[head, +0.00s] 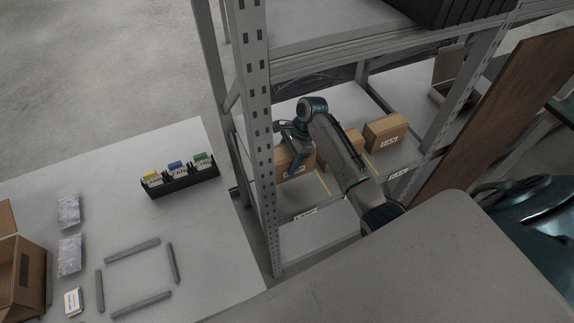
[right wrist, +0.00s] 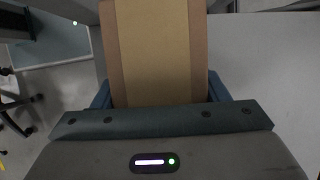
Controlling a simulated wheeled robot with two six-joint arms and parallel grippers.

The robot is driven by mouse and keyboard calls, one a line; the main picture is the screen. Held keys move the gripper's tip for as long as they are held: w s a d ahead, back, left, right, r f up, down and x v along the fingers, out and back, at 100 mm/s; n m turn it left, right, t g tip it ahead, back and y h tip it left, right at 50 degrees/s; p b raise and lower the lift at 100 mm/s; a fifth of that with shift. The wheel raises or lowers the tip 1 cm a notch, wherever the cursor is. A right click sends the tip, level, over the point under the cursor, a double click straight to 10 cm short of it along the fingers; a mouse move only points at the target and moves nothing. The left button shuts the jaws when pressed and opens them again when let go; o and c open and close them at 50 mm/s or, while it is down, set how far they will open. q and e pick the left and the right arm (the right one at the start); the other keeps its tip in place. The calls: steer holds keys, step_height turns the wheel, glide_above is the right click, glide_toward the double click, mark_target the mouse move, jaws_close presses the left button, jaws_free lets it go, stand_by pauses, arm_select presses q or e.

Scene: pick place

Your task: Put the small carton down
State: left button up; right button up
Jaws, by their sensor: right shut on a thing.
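A small brown carton (head: 296,166) with a white label is at the left end of the shelf bay in the head view. My right gripper (head: 290,143) is shut on it from above. In the right wrist view the carton (right wrist: 155,50) fills the space between the blue fingers, with a tan strip along its top. Whether its underside touches the shelf board (head: 300,203) is hard to tell. My left gripper is not in view.
Another carton (head: 350,139), partly behind my right arm, and a third carton (head: 386,132) stand to the right on the same shelf. A perforated upright (head: 256,130) stands close on the left. A table (head: 205,255) with a black bin (head: 180,181) is left of the rack.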

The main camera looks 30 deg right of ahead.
step_height(320, 180, down, 2)
steer(key=shift+w+f, duration=0.1)
steer(key=shift+w, duration=0.05)
step_height(320, 180, down, 3)
steer(key=shift+r+p, duration=0.2)
steer(key=shift+p, duration=0.1)
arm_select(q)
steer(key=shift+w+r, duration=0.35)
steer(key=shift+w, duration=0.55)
arm_select(e)
steer(key=o, duration=1.2)
steer(key=shift+f, duration=0.1)
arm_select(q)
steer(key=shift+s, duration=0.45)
arm_select(e)
steer(key=shift+o, duration=0.4)
arm_select(q)
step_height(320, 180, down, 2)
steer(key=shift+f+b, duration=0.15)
steer(key=shift+b, duration=1)
arm_select(e)
steer(key=v, duration=1.2)
steer(key=shift+w+a, duration=0.1)
